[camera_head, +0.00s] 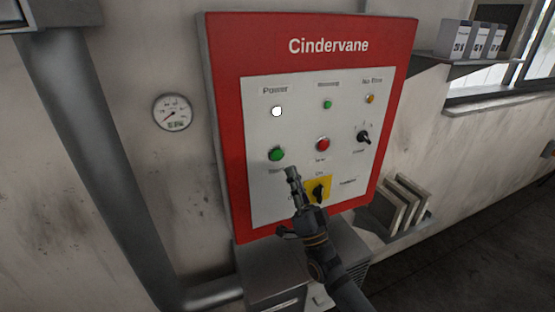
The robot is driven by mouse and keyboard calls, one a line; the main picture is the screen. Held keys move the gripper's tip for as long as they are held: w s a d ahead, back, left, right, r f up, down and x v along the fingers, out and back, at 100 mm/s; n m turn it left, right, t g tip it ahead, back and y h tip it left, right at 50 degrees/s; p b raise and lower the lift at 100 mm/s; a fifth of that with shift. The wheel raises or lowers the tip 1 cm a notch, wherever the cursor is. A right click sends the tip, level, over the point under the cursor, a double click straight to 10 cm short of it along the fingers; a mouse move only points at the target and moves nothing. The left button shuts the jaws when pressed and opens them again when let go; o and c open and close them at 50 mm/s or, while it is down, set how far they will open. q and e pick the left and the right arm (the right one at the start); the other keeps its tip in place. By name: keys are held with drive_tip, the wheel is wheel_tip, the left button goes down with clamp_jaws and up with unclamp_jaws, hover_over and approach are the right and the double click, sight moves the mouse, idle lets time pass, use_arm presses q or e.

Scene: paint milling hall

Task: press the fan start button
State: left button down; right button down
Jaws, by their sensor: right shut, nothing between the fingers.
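A red control panel (228,130) marked "Cindervane" hangs on the wall, with a white face plate. A green button (277,154) sits at its left, with a label below that is too blurred to read surely. A red button (323,144) is to its right. A white lamp (277,111) under "Power" is lit. My right gripper (292,174) is shut and empty, its fingertips just below and right of the green button in the picture. I cannot tell how far it is from the panel. It partly covers the yellow plate (328,184) with a black switch. My left gripper is not in view.
A small green lamp (327,104), a yellow lamp (369,98) and a black knob (363,137) are on the panel. A gauge (173,112) and a thick grey pipe (90,150) are at left. Shelves at right hold boxes (452,40) and flat panels (405,202).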

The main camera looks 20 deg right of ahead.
sight(283, 164)
drive_tip(key=w+b, duration=0.1)
drive_tip(key=w, duration=0.2)
drive_tip(key=w+b, duration=0.1)
drive_tip(key=w, duration=0.1)
drive_tip(key=shift+w+d+b, duration=0.2)
drive_tip(key=shift+w+b, duration=0.2)
drive_tip(key=shift+w+f, duration=0.1)
idle(1.0)
drive_tip(key=shift+w+b, duration=0.35)
